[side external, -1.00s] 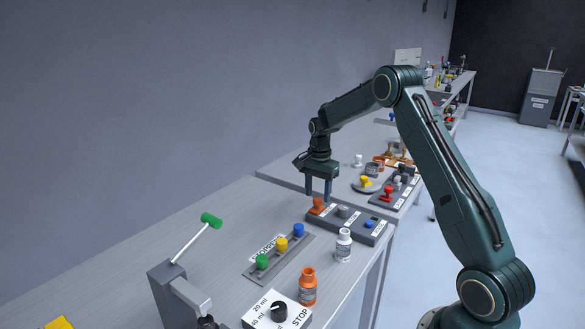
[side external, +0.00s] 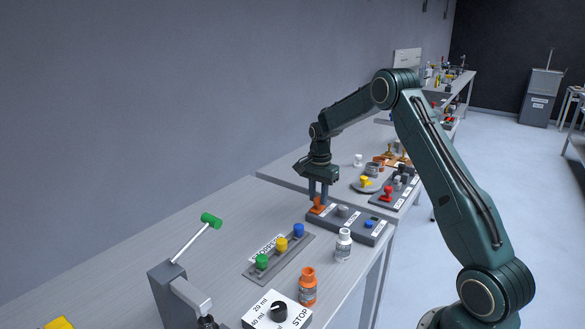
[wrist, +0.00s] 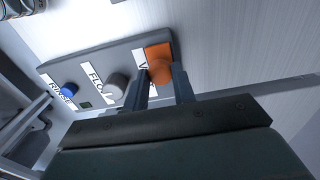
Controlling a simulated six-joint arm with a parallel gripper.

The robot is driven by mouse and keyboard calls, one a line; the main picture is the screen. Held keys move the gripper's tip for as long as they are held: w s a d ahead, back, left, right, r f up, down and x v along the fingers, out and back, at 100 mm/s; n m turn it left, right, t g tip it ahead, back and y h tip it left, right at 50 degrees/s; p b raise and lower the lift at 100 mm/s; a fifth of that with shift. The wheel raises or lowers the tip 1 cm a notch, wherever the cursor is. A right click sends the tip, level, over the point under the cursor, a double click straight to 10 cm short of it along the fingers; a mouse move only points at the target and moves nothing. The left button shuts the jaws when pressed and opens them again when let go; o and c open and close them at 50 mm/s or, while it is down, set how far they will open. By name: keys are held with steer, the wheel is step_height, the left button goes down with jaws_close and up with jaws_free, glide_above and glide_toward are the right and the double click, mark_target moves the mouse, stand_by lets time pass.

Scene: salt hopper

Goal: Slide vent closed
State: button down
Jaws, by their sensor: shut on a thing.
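The vent control is an orange slider knob (side external: 318,205) at the left end of a dark grey panel (side external: 352,231). The knob also shows in the wrist view (wrist: 160,64), beside a white label partly hidden by a finger. My gripper (side external: 318,195) points down over the panel, with its fingers lowered around the orange knob. In the wrist view my gripper (wrist: 160,78) has one finger on each side of the knob and is shut on it.
The same panel holds a grey knob (side external: 343,211) and a blue knob (side external: 371,222). A white bottle (side external: 343,245) and an orange bottle (side external: 308,287) stand in front. A strip with green, yellow and blue knobs (side external: 282,244) lies to the left. A lever with a green handle (side external: 211,220) rises nearby.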

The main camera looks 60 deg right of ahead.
steer(key=shift+d, duration=2.65)
steer(key=c, duration=1.1)
jaws_free()
steer(key=shift+c, duration=0.2)
steer(key=shift+r, duration=0.15)
step_height(320, 180, up, 14)
steer(key=shift+f, duration=0.2)
steer(key=shift+r, duration=0.1)
